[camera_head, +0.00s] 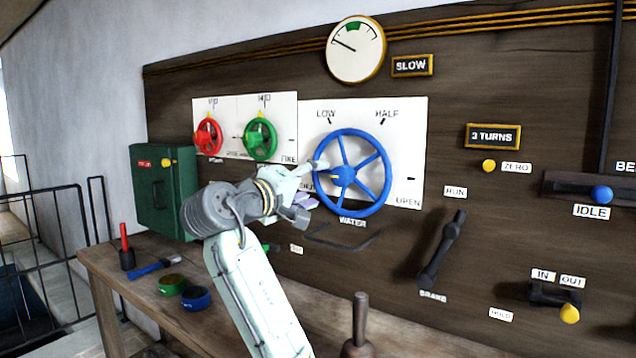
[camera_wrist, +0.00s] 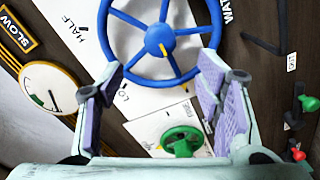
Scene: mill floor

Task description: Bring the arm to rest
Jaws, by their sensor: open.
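My gripper (camera_head: 312,184) is open and empty, held up in front of the panel close to the lower left of the blue WATER wheel (camera_head: 343,176). In the wrist view my gripper (camera_wrist: 160,82) has its two purple-padded fingers spread wide. The blue wheel (camera_wrist: 159,40) shows beyond and between them, with nothing in the grip. I cannot tell whether a finger touches the wheel's rim. My arm reaches up from the lower middle of the head view, over the bench.
A wooden bench (camera_head: 190,322) runs below, with a green box (camera_head: 163,195), a blue-handled tool (camera_head: 152,267) and two round tins. The panel (camera_head: 450,150) carries red (camera_head: 208,135) and green (camera_head: 260,137) wheels, a gauge (camera_head: 355,50) and the BRAKE lever (camera_head: 441,250). An upright handle (camera_head: 359,325) stands near.

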